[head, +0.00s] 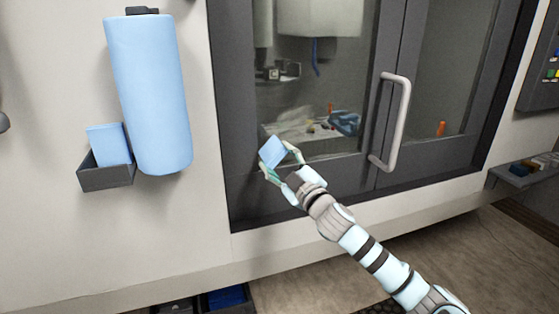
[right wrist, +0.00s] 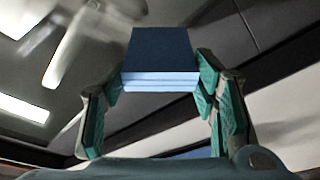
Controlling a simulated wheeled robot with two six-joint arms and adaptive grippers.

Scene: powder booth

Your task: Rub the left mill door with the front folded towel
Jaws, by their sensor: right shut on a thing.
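My right gripper (head: 282,163) is shut on a light blue folded towel (head: 272,151) in front of the lower left part of the left mill door (head: 240,150). In the right wrist view, the towel (right wrist: 160,60) sits between the two green-padded fingers of the gripper (right wrist: 160,98), its folded edge facing me. The towel is at or very close to the door's frame and glass; I cannot tell if it touches. Another folded blue towel (head: 108,144) stands in a small dark wall holder (head: 106,177) at the left. My left gripper is not in view.
A large blue roll (head: 150,95) hangs on the wall left of the door. A pale vertical handle (head: 395,122) sticks out from the door. A dark shelf (head: 524,174) with small items is at the right. Bins (head: 228,298) stand below.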

